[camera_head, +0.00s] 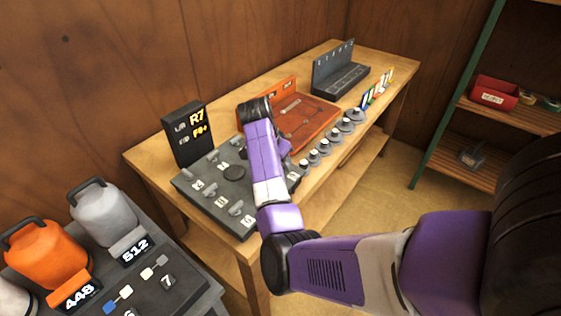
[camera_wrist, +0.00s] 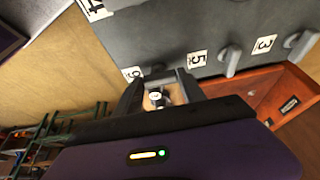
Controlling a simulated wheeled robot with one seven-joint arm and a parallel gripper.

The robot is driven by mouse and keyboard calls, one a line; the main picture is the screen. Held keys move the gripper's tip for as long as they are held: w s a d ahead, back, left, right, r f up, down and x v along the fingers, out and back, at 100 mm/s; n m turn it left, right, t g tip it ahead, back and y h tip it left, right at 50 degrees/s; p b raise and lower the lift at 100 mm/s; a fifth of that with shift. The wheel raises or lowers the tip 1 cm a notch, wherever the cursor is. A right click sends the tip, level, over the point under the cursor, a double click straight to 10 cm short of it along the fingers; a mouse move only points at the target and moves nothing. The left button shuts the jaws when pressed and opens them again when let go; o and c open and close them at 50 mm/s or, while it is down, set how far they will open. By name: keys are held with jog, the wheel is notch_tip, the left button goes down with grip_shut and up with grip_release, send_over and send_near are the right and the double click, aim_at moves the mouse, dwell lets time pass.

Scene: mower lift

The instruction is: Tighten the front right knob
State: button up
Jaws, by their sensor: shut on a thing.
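A dark grey panel (camera_head: 202,194) with several numbered grey knobs lies on the wooden bench. In the wrist view the panel (camera_wrist: 160,35) fills the top, with a knob (camera_wrist: 232,60) by label 5 and another knob (camera_wrist: 300,46) by label 3. My gripper (camera_wrist: 160,92) is at the panel's edge by a label reading 9 or 6. Its two dark fingers are shut on a small knob (camera_wrist: 160,97) in line with the other two. The fingers hide most of this knob, so its turn and seating cannot be told. In the head view my arm hides the gripper.
A black display (camera_head: 186,134) reading R7 stands behind the panel. An orange tray (camera_head: 308,120) adjoins it. Several grey round pieces (camera_head: 325,147) line the bench's front edge. A lower stand (camera_head: 185,292) with grey and orange canisters is at front left, shelving (camera_head: 450,130) at right.

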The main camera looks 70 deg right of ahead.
jog(key=o, duration=1.4)
jog(key=shift+c, duration=0.2)
jog(key=b+v, duration=0.1)
jog(key=v, duration=0.6)
jog(key=shift+a+r, duration=0.2)
jog(key=shift+r, duration=0.15)
